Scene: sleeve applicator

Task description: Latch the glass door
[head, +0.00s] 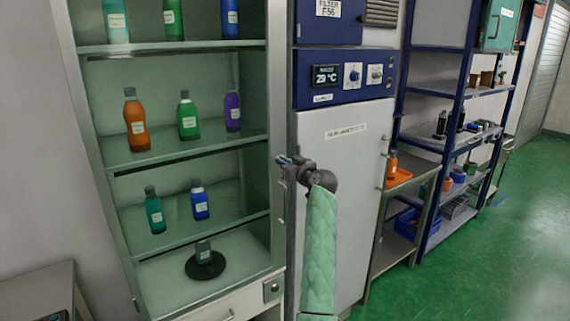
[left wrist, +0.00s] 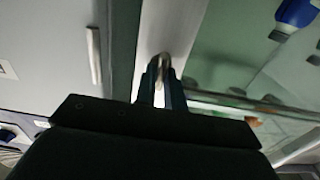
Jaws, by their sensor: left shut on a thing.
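The glass door (head: 257,185) is on the tall cabinet of bottles. Its pale frame runs up beside my left gripper (head: 284,160). A greenish pane and the frame (left wrist: 165,28) also show in the left wrist view. My left gripper is shut on the metal door handle (left wrist: 163,66), with a finger on each side. A small square latch plate (head: 272,290) is low on the cabinet's right side. I cannot tell whether the door is fully against the cabinet. My right gripper is not in view.
Several bottles, including an orange one (head: 136,120), stand on the cabinet shelves. A grey oven (head: 335,190) with a blue control panel stands close on the right. Beyond it are a side table (head: 419,168) and blue racks. Green floor is clear at right.

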